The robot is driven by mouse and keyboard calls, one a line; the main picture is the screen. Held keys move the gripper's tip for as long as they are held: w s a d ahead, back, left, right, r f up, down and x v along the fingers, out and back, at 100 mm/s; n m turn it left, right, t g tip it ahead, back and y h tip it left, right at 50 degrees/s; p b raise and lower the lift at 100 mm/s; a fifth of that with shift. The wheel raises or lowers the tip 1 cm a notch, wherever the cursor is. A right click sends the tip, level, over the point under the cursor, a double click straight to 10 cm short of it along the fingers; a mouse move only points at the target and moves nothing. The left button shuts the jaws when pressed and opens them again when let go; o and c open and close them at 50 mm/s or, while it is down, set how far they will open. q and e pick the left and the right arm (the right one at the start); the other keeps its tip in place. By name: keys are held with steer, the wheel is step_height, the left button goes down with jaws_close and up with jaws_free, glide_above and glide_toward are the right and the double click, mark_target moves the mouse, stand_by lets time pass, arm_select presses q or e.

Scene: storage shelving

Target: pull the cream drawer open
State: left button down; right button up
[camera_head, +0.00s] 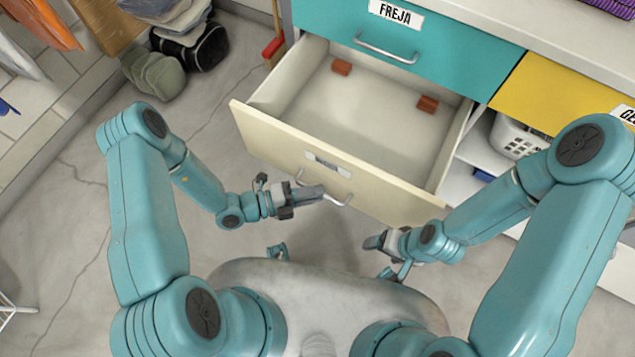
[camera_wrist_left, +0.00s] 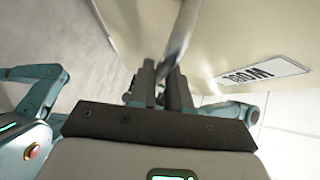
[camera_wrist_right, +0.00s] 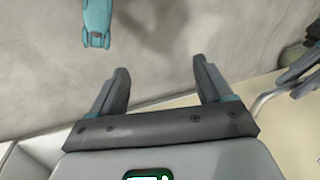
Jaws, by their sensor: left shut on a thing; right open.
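The cream drawer (camera_head: 300,150) stands pulled well out from the cabinet, with two small red-brown blocks (camera_head: 341,67) inside. Its front carries a small label and a metal bar handle (camera_head: 338,200). My left gripper (camera_head: 318,192) is at the left part of that handle; in the left wrist view its fingers (camera_wrist_left: 160,85) are shut on the bar (camera_wrist_left: 182,35). The label (camera_wrist_left: 265,75) shows upside down there. My right gripper (camera_head: 370,242) is open and empty, below and to the right of the handle, apart from the drawer. Its spread fingers (camera_wrist_right: 160,88) show in the right wrist view.
A teal drawer (camera_head: 430,45) labelled FREJA is shut above the cream one. A yellow drawer (camera_head: 560,90) and a white basket (camera_head: 515,138) are at the right. The floor (camera_head: 60,240) at the left is mostly clear.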

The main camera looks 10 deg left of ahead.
arm_select(q)
steer(key=shift+s+a, duration=0.1)
steer(key=c, duration=1.2)
jaws_free()
steer(key=shift+o, duration=0.2)
steer(key=p+v, duration=0.1)
steer(key=v, duration=1.5)
steer(key=shift+s, duration=0.2)
steer(key=shift+r, duration=0.1)
